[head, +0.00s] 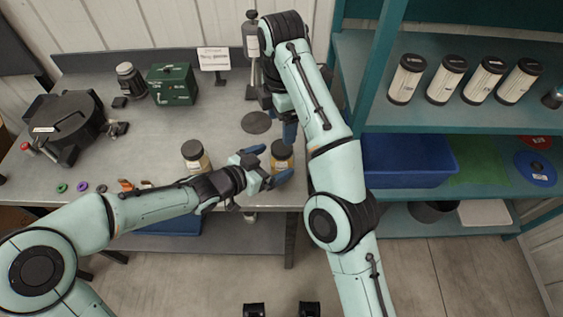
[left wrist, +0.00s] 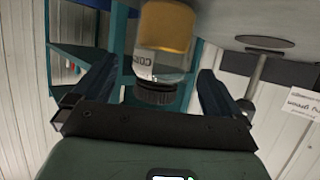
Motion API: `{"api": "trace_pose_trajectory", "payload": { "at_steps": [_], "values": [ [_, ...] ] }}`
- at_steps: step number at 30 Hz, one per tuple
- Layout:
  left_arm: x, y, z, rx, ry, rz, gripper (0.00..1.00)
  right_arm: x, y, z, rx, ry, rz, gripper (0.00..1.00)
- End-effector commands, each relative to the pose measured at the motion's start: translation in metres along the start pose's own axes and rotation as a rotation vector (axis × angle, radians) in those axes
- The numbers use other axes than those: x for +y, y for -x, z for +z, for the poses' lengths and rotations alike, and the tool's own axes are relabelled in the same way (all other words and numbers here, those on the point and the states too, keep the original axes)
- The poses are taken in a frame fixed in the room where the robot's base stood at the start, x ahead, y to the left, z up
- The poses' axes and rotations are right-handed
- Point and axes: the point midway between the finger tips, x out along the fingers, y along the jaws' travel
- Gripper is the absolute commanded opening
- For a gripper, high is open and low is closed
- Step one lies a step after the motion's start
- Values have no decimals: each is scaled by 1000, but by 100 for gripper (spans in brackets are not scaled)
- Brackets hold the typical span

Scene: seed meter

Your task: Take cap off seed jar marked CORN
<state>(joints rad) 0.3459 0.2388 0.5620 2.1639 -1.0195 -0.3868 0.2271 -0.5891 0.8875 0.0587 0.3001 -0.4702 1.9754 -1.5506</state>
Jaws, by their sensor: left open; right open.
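The CORN jar (head: 283,165) stands near the front edge of the bench, clear with orange-yellow seed inside and a dark cap (head: 282,148) on top. In the left wrist view the jar (left wrist: 165,35) appears upside down, with part of its label readable and its ribbed dark cap (left wrist: 155,93) on. My left gripper (head: 266,166) is open at the jar, with its fingers on either side of the cap in the wrist view and gaps between. My right gripper (head: 286,128) is open just behind the jar, partly hidden by its own arm.
A second dark-capped jar (head: 195,156) stands left of the CORN jar, close to my left arm. A green box (head: 172,85), a sign (head: 214,59) and a black machine (head: 70,128) stand farther back and left. A shelf with canisters (head: 446,80) is right.

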Motion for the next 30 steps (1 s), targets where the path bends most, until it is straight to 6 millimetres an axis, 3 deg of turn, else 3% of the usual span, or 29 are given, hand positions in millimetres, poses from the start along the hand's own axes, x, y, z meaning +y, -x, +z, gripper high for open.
{"api": "trace_pose_trajectory", "payload": {
  "at_steps": [3, 9, 20, 27, 29, 30],
  "values": [
    [2, -21, 0, -2, 1, 5, 99, 0, 0, 0, 0, 0, 0, 78],
    [0, -39, 0, 0, 0, 1, 99, 0, 0, 0, 0, 0, 0, 78],
    [0, -43, 0, -1, -1, -1, 99, 0, 0, 0, 0, 0, 0, 78],
    [0, -43, 0, -1, -1, -1, 21, 0, 0, 0, 0, 0, 0, 78],
    [0, -43, 0, -1, -1, -1, 2, 0, 0, 0, 0, -2, 0, 78],
    [0, -43, 0, 0, -1, -2, 0, 0, 0, 0, 0, -7, 0, 78]
  ]
}}
